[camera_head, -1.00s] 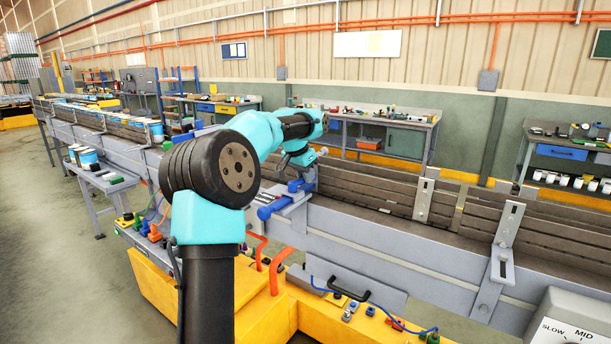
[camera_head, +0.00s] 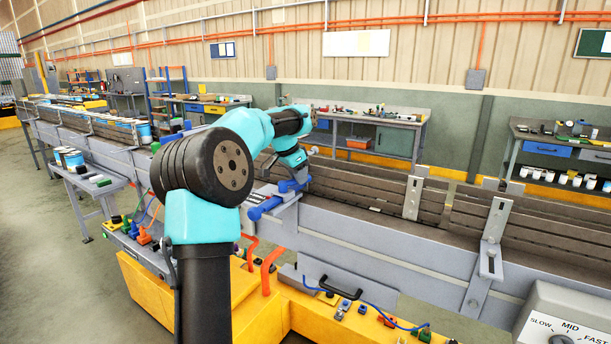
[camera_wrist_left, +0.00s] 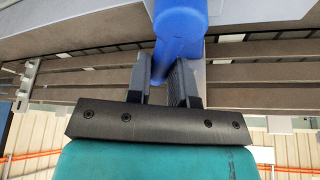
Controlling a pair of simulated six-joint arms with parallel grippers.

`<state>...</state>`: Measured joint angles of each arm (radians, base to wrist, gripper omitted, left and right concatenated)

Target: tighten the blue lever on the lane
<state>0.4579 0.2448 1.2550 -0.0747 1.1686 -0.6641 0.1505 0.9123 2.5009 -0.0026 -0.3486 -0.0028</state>
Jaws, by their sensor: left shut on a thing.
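The blue lever (camera_head: 264,208) sits on a grey bracket on the near side of the roller lane, its thick handle pointing toward the lower left. In the left wrist view the blue lever (camera_wrist_left: 179,28) runs down from the top edge between the fingers. My left gripper (camera_head: 294,181) is at the lever's far part, above the lane rail. In the left wrist view my left gripper (camera_wrist_left: 165,76) is shut on the lever, a finger on each side. My right gripper is not in view.
The lane's grey side rail (camera_head: 400,245) runs across, with metal brackets (camera_head: 413,197) along it. A yellow base (camera_head: 155,295) with cables and a black handle (camera_head: 334,289) lies below. A speed dial box (camera_head: 565,325) stands at the lower right. Workbenches line the wall.

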